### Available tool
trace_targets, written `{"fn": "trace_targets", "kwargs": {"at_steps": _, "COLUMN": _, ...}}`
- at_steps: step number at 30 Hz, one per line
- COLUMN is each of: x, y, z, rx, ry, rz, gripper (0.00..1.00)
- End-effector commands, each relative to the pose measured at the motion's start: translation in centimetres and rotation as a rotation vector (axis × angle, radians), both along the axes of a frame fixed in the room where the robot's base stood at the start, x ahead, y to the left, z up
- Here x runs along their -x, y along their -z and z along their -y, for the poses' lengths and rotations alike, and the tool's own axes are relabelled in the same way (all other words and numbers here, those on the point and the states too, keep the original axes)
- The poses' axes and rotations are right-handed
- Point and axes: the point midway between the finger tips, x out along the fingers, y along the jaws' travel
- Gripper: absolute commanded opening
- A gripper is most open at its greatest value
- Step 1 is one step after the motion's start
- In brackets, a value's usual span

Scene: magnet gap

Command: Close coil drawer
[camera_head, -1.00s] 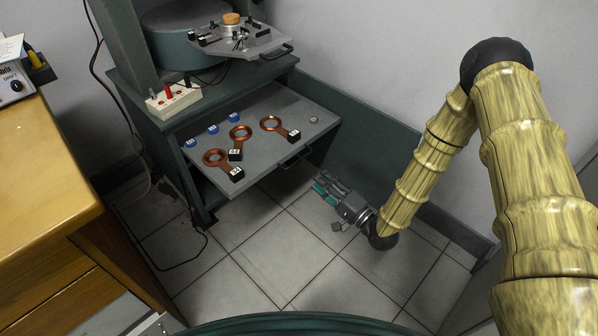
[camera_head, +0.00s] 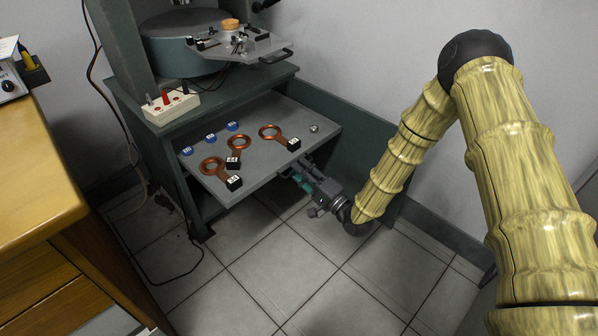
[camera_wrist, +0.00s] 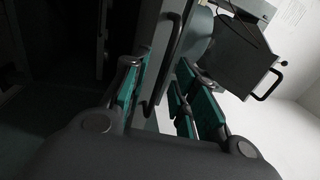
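The coil drawer (camera_head: 262,170) is a grey tray pulled out from the dark green cabinet. Several copper coils with black tags and blue round pieces lie on it. My gripper (camera_head: 298,176) is at the drawer's front edge, by its handle, which it largely hides in the head view. In the wrist view the dark handle (camera_wrist: 163,70) stands in the gap between the teal-padded fingers of my gripper (camera_wrist: 160,95). The fingers are apart, and I see no clear grip on the handle.
Above the drawer, a second grey tray (camera_head: 262,48) with its own handle and small parts juts out by a round green body (camera_head: 185,55). A white terminal block (camera_head: 171,107) stands on the cabinet. A wooden desk (camera_head: 40,150) is at left. The tiled floor before the drawer is clear.

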Motion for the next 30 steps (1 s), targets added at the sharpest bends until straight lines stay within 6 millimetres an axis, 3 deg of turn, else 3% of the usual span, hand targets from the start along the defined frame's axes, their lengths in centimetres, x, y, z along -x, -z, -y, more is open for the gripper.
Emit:
{"fn": "trace_targets", "kwargs": {"at_steps": 14, "x": -0.77, "y": -0.24, "z": -0.75, "rx": 0.001, "ry": 0.001, "rz": 0.000, "gripper": 0.28}}
{"fn": "trace_targets", "kwargs": {"at_steps": 18, "x": -0.76, "y": -0.23, "z": -0.75, "rx": 0.001, "ry": 0.001, "rz": -0.001, "gripper": 0.03}}
{"fn": "trace_targets", "kwargs": {"at_steps": 19, "x": -0.76, "y": -0.22, "z": -0.75, "rx": 0.001, "ry": 0.001, "rz": -0.001, "gripper": 0.00}}
{"fn": "trace_targets", "kwargs": {"at_steps": 30, "x": -0.97, "y": -0.24, "z": -0.53, "rx": 0.001, "ry": 0.006, "rz": -0.001, "gripper": 0.00}}
